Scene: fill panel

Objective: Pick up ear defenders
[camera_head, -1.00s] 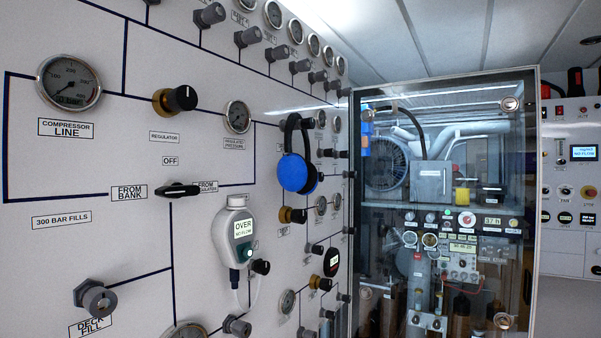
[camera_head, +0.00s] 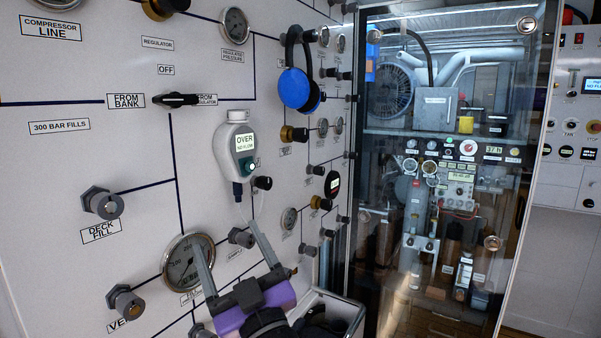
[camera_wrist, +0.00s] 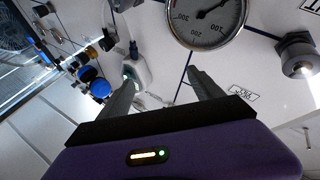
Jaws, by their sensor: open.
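The blue ear defenders (camera_head: 295,88) with a black headband hang on the white panel, right of centre and high in the head view. In the wrist view the blue cup (camera_wrist: 100,88) shows small at the left, beyond the left finger. My gripper (camera_head: 228,250) is at the bottom of the head view, in front of the lower panel. Its two grey fingers point up and are apart, with nothing between them. It is below and to the left of the ear defenders and well apart from them.
A white gas meter (camera_head: 236,148) with a hanging cable is on the panel between my gripper and the ear defenders' height. Valve knobs such as the deck fill knob (camera_head: 104,203) and a large gauge (camera_head: 187,262) stick out nearby. A glass-fronted cabinet (camera_head: 440,170) stands to the right.

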